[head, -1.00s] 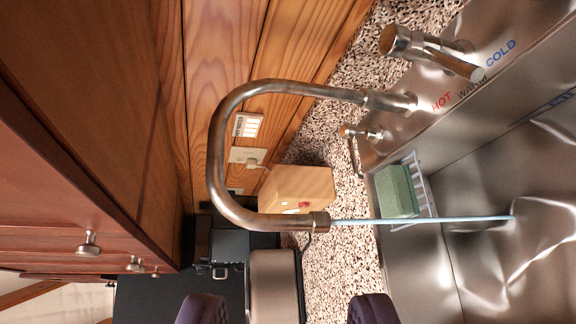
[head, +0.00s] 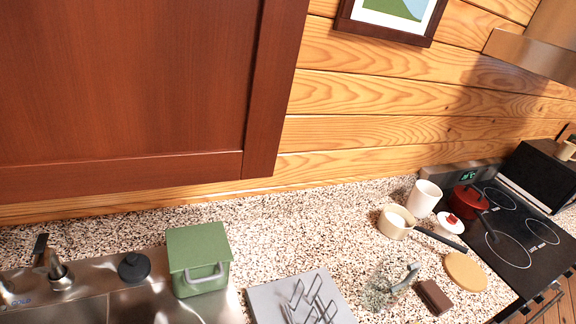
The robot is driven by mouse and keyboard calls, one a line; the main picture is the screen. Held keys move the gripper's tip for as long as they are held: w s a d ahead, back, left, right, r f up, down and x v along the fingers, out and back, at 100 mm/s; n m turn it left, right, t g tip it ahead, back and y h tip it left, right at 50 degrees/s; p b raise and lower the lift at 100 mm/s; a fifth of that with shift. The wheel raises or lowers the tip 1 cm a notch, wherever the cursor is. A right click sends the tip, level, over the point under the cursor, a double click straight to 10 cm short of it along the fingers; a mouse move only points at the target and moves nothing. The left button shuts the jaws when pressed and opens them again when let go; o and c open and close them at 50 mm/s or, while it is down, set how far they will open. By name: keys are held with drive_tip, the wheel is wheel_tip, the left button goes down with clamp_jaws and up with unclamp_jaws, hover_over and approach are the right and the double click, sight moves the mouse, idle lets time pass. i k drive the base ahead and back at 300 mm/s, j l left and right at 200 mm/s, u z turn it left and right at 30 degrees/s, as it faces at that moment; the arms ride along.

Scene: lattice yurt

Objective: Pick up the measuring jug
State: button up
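A clear, see-through jug with a grey handle (head: 386,286), which looks like the measuring jug, stands on the speckled counter right of centre near the bottom of the head view. Its handle is on its right side. Its glass walls are hard to make out against the counter. A brown block (head: 434,297) lies close to its right. My gripper is not in view.
A grey rack (head: 262,304), green box (head: 199,260) and sink (head: 90,308) are left. A cabinet (head: 130,95) overhangs the counter.

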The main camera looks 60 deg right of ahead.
sight(394, 275)
drive_tip(key=z, duration=2.3)
drive_tip(key=i+l+u, duration=0.25)
drive_tip(key=i+l, duration=0.15)
drive_tip(key=l, duration=0.2)
drive_tip(key=i+l+u, duration=0.1)
drive_tip(key=l, duration=0.25)
drive_tip(key=i+l+u, duration=0.25)
drive_tip(key=i+l, duration=0.15)
drive_tip(key=l, duration=0.3)
drive_tip(key=u, duration=0.6)
